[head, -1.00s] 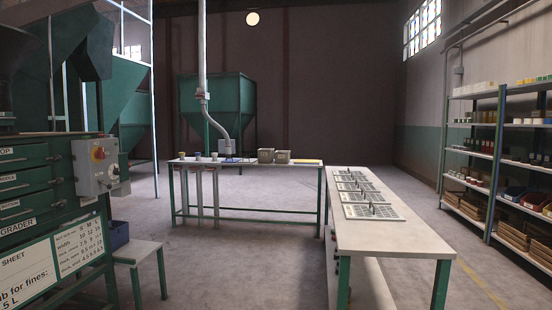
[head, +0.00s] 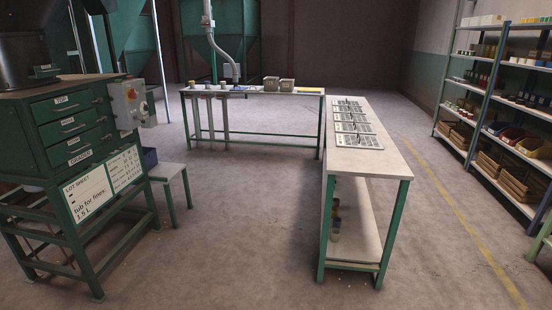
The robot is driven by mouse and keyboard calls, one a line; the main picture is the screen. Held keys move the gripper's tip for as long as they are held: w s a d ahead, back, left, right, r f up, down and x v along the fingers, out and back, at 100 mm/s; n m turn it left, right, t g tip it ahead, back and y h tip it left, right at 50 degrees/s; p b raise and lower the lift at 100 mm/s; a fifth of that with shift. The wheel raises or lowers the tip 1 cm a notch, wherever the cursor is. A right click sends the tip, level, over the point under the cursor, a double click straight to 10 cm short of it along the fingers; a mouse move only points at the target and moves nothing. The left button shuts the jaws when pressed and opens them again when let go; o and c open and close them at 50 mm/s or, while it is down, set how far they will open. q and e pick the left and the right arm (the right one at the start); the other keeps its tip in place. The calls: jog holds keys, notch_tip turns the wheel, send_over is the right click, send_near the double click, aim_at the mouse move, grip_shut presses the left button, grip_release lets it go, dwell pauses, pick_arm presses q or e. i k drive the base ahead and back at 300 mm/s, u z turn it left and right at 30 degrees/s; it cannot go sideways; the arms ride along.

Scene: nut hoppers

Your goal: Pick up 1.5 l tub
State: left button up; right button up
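Neither of my grippers is in view. Several small tubs or cups (head: 336,213) stand on the lower shelf of the right-hand bench, partly hidden by the bench leg and top. They are too small to read their sizes. I cannot tell which container, if any, is the 1.5 l tub.
The right-hand bench (head: 386,150) carries several slotted grey plates (head: 352,124). A back bench (head: 262,92) holds two boxes (head: 287,84) and small cups. Shelving (head: 490,92) with bins and jars lines the right wall. The floor (head: 235,230) between grader and bench is clear.

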aim_at(285, 85)
jog(key=u, duration=0.3)
jog(key=i, duration=3.95)
jog(key=z, duration=0.25)
